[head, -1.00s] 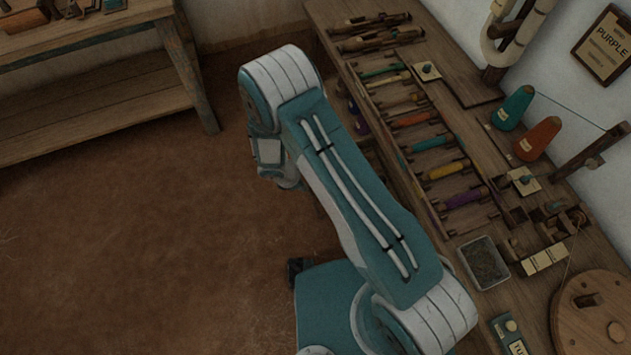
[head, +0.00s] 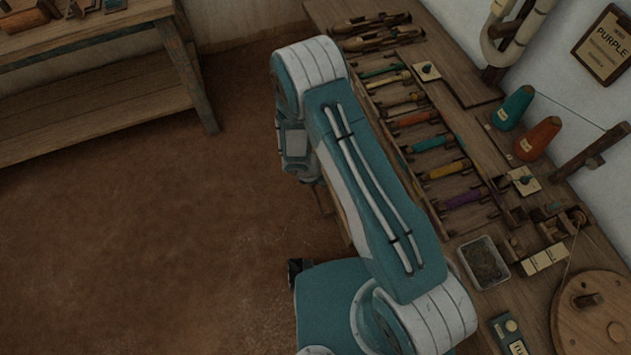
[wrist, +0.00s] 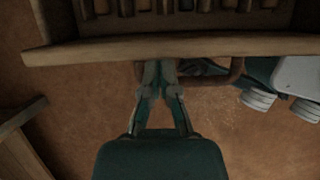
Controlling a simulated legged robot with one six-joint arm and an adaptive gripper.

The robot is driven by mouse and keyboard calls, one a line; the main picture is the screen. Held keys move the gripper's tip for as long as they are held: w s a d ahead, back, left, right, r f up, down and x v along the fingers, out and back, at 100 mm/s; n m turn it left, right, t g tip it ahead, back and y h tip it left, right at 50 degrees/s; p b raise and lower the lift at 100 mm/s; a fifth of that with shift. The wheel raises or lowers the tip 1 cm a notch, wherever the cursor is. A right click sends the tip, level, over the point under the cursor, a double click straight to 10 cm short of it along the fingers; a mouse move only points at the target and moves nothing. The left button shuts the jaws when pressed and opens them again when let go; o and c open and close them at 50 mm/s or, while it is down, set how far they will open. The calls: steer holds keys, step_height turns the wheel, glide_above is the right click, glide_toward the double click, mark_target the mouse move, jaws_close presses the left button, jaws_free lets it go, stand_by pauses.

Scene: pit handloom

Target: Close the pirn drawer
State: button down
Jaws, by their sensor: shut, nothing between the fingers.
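The pirn drawer shows in the wrist view, with its wooden front board (wrist: 200,46) running across the upper part. Several pirns (wrist: 125,8) lie in the open tray behind that board, so the drawer stands at least partly open. A brown bar handle (wrist: 226,76) sits on the outer side of the board. In the head view my arm hides most of the drawer and my gripper.
The workbench (head: 470,125) on the right carries a rack of coloured pirns, a teal cone (head: 513,108), an orange cone (head: 537,139), a metal tin (head: 484,262) and a round wooden wheel (head: 590,310). Another table (head: 100,75) stands upper left. The floor between is clear.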

steer(key=w+d, duration=0.1)
steer(key=d, duration=0.4)
steer(key=w+d, duration=0.2)
steer(key=d, duration=0.4)
steer(key=w+d, duration=0.1)
steer(key=d, duration=0.5)
steer(key=shift+w, duration=0.4)
steer(key=shift+a, duration=0.1)
